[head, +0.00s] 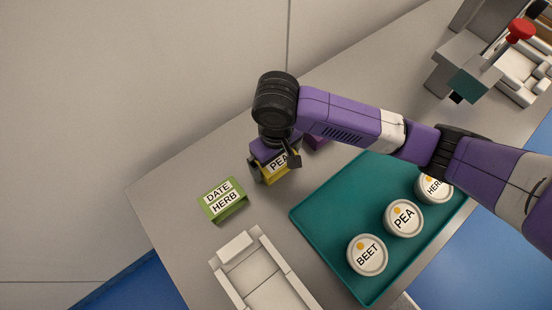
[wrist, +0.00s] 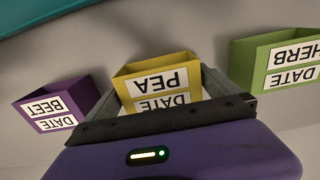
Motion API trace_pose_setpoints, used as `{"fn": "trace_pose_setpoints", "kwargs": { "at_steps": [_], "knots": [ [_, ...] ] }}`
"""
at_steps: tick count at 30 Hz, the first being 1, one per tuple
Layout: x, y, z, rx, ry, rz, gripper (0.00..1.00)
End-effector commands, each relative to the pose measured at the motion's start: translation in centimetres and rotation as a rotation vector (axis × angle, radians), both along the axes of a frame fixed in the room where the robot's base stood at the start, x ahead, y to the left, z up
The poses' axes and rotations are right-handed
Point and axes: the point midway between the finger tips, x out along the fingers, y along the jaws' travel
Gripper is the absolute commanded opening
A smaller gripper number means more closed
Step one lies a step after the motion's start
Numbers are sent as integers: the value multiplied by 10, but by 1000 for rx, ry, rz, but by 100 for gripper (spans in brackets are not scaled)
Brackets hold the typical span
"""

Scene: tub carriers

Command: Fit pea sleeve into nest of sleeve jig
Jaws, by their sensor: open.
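The yellow pea sleeve (head: 270,176) stands on the grey bench, its PEA label partly covered by my gripper in the head view. My gripper (head: 275,168) is above it, pointing down. In the wrist view the yellow sleeve (wrist: 155,72) lies between my gripper's two fingers (wrist: 163,92), one on each side; the fingers are open, and I cannot tell whether either touches it. A white trough-like fixture with raised sides (head: 262,272), which may be the sleeve jig, sits at the bottom of the head view, partly cut off.
The green date herb sleeve (head: 225,204) stands left of my gripper, and the purple beet sleeve (wrist: 55,103) on its other side. A teal tray (head: 335,215) holds beet, pea and herb tubs. A machine with a red knob (head: 520,30) stands at the far right.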

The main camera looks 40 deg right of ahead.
Motion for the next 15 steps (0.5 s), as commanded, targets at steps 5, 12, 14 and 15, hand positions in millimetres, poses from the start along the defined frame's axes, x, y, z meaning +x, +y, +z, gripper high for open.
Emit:
{"fn": "trace_pose_setpoints", "kwargs": {
  "at_steps": [5,12,14,15],
  "knots": [
    [0,0,-3,-1,0,0,100],
    [0,0,-3,-1,0,0,71],
    [0,0,-3,0,0,0,59],
    [0,0,-3,0,0,1,52]
  ]
}}
